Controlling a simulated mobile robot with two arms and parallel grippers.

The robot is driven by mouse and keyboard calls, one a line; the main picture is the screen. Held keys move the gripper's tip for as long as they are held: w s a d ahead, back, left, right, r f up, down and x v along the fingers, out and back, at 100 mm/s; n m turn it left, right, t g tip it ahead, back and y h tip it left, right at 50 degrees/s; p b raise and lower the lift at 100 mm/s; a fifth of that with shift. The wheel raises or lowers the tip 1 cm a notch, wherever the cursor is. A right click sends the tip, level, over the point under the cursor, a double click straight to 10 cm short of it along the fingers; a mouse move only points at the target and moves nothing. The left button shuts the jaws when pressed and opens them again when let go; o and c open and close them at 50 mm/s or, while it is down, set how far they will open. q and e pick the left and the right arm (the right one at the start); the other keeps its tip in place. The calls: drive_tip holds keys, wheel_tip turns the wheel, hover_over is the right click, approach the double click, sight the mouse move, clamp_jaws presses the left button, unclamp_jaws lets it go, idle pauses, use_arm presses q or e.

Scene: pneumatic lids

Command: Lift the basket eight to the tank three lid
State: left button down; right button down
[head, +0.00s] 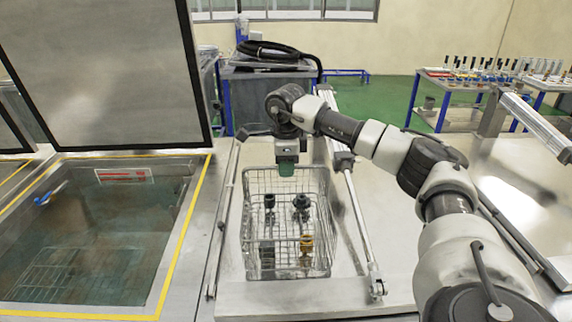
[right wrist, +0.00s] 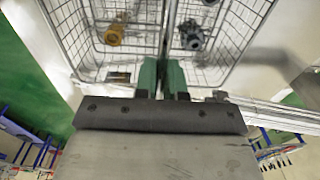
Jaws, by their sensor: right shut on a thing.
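A wire basket (head: 317,262) is in the middle of the head view, over a flat metal lid (head: 345,290) with a strut along each side. Several dark parts and a brass-coloured part (head: 306,244) are inside the basket. My right gripper (head: 286,168) is at the basket's far side, pointing down. In the right wrist view its green fingers (right wrist: 163,77) are shut on the basket's wire edge, and the basket (right wrist: 65,42) with the brass part spreads beyond them. I cannot tell whether the basket touches the lid. My left gripper is not in view.
An open tank (head: 90,240) with liquid and a yellow border is on the left, its grey lid (head: 105,75) raised behind it. A grey bin with a black hose (head: 272,50) stands at the back. A table of small parts (head: 480,78) is at the far right.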

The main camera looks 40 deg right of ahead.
drive_tip(key=shift+f+b, duration=0.35)
drive_tip(key=shift+f, duration=0.2)
idle(0.7)
drive_tip(key=c, duration=1.1)
unclamp_jaws()
drive_tip(key=shift+c, duration=0.2)
drive_tip(key=shift+s+f, duration=0.1)
drive_tip(key=shift+f, duration=0.05)
drive_tip(key=r+b, duration=0.1)
drive_tip(key=r, duration=1)
drive_tip(key=shift+a+b, duration=0.2)
drive_tip(key=shift+b, duration=0.2)
wheel_tip(320, 180, up, 12)
drive_tip(key=p, duration=1.2)
drive_tip(key=shift+s+r, duration=0.1)
